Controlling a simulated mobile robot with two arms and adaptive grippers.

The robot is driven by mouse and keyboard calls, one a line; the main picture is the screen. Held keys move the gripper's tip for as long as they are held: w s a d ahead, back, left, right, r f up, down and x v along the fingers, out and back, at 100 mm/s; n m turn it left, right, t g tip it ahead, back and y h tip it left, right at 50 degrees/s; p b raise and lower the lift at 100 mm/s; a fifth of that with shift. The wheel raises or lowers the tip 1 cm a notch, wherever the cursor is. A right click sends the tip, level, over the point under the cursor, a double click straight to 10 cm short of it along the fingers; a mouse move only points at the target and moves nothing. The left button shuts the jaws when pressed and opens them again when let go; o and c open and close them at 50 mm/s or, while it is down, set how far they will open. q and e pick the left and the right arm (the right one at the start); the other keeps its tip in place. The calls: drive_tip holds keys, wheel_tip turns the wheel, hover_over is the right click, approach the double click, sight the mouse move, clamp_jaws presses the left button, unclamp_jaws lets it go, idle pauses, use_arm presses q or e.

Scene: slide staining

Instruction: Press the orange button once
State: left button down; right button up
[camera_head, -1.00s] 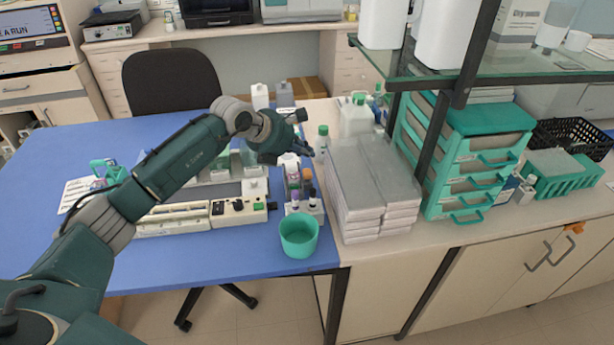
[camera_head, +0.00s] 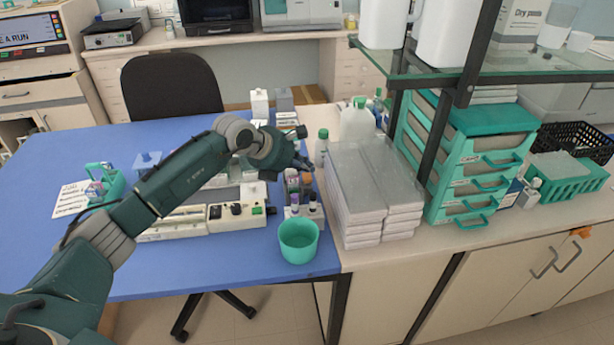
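A white staining device (camera_head: 195,218) lies on the blue table, with a control panel (camera_head: 236,214) at its right end. The panel carries dark knobs or switches and a small green part. I cannot make out an orange button clearly at this size. My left gripper (camera_head: 306,168) is above and to the right of the panel, over the rack of vials. Its fingers are small and dark, and I cannot tell whether they are open or shut. My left forearm crosses over the device and hides part of its back. My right gripper is out of view.
A vial rack (camera_head: 303,214) and a teal cup (camera_head: 299,241) stand right of the panel. Stacked grey-white boxes (camera_head: 362,200), a green-capped bottle (camera_head: 322,148) and a teal drawer unit (camera_head: 466,165) are further right. The front left of the blue table is clear.

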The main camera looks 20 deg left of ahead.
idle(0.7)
use_arm(q)
drive_tip(key=shift+f+b, duration=0.45)
drive_tip(key=shift+s+f+b, duration=0.1)
drive_tip(key=shift+f+b, duration=0.55)
drive_tip(key=shift+f, duration=0.25)
idle(0.7)
drive_tip(key=shift+r, duration=0.1)
drive_tip(key=shift+r+p, duration=0.75)
drive_tip(key=shift+r, duration=0.45)
drive_tip(key=shift+r, duration=0.1)
